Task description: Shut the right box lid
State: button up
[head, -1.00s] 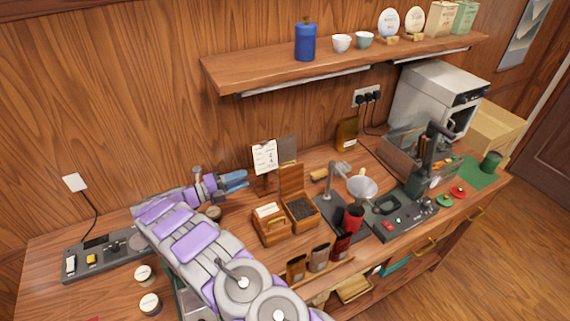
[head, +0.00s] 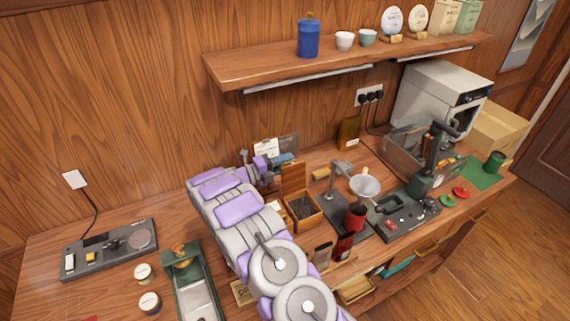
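The right box (head: 307,222) is a small wooden box on the counter with dark loose tea showing inside. Its lid (head: 292,178) stands up, open, at the box's back edge. My gripper (head: 284,160) has blue fingers and is at the back left of the lid, near its top edge. The fingers are small and partly overlapped, so I cannot tell whether they are apart or touch the lid. The left box is hidden behind my arm.
A white card (head: 266,148) and a dark panel stand behind my gripper. A metal stand with a funnel (head: 365,186) and a red cup (head: 355,217) are close on the right. The shelf (head: 300,75) overhangs the back.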

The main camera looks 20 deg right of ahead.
jog(key=shift+d, duration=0.5)
jog(key=shift+a, duration=0.15)
grip_shut()
jog(key=shift+f, duration=0.1)
jog(key=shift+s+f, duration=0.1)
